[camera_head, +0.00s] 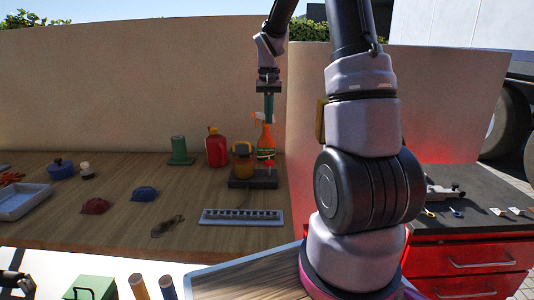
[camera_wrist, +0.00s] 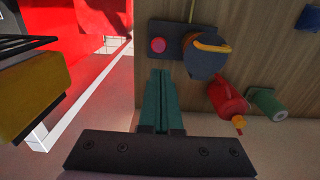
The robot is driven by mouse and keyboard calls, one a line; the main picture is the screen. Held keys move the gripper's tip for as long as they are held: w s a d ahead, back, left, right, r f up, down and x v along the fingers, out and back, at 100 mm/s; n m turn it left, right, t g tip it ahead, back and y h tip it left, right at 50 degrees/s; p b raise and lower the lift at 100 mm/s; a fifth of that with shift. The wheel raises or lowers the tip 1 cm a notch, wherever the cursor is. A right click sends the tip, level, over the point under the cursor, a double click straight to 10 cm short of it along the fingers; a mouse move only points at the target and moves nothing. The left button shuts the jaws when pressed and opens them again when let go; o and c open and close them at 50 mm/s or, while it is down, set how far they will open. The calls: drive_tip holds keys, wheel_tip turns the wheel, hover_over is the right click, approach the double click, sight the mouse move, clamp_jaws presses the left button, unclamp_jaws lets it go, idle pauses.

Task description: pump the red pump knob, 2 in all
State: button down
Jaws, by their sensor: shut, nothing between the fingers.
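The red pump knob (camera_wrist: 158,45) is a small round red button on a dark base plate (camera_wrist: 166,28) in the wrist view, just beyond my fingertips. In the head view a small red spot on the dark base (camera_head: 240,183) looks like the knob (camera_head: 269,164). My gripper (camera_head: 269,120) points straight down above that base, with its green fingers shut and empty. The shut fingers also show in the wrist view (camera_wrist: 160,72). A clear gap separates the fingertips from the knob in the head view.
A dark lantern-like pot with a yellow handle (camera_wrist: 200,58) stands beside the knob on the same base. An orange spray bottle (camera_head: 266,142), a red jug (camera_head: 216,150) and a green spool (camera_head: 179,150) stand nearby. A slotted grey rack (camera_head: 241,217) lies in front.

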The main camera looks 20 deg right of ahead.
sight(269, 161)
wheel_tip(269, 161, down, 14)
drive_tip(key=shift+s, duration=0.1)
idle(0.5)
drive_tip(key=shift+f, duration=1.1)
drive_tip(key=shift+s, duration=0.1)
drive_tip(key=shift+r, duration=0.5)
wheel_tip(269, 161, up, 13)
drive_tip(key=shift+r, duration=0.15)
